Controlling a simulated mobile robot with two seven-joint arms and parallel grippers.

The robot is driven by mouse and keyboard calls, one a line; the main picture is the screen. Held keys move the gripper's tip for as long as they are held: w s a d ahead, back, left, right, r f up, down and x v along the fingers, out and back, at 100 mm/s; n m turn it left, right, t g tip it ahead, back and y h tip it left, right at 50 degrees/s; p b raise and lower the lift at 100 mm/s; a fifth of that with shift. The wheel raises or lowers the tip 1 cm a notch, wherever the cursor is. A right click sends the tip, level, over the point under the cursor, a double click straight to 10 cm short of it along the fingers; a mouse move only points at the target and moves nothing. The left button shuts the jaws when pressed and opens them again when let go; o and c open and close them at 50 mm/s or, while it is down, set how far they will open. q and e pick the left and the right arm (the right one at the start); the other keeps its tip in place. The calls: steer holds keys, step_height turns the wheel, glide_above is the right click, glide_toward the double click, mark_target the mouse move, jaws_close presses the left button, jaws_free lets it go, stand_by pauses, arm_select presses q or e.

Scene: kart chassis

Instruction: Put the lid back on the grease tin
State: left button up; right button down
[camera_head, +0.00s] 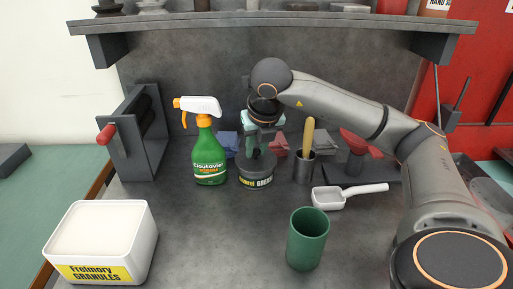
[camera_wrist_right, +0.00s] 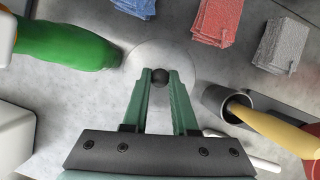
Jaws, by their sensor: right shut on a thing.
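The grease tin (camera_head: 257,180) is a grey round tin with a yellow and black label, standing on the bench right of the green spray bottle. My right gripper (camera_head: 257,150) is directly above it, pointing down. In the right wrist view my right gripper (camera_wrist_right: 160,80) is shut on the dark round knob of the lid (camera_wrist_right: 150,52), a pale grey disc. The lid is at the top of the tin; I cannot tell whether it rests on the rim or hovers just over it. My left gripper is out of view.
The spray bottle (camera_head: 209,160) stands close on the left. A metal cup with a wooden-handled tool (camera_head: 304,166) stands close on the right. A white scoop (camera_head: 345,195), a green cup (camera_head: 307,240) and a white granules tub (camera_head: 100,240) are nearer. Folded cloths (camera_wrist_right: 217,18) lie behind.

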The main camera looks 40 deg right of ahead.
steer(key=c, duration=0.6)
jaws_free()
steer(key=shift+o, duration=0.3)
steer(key=o, duration=0.4)
steer(key=shift+r+p, duration=2.75)
steer(key=shift+r, duration=0.8)
jaws_close()
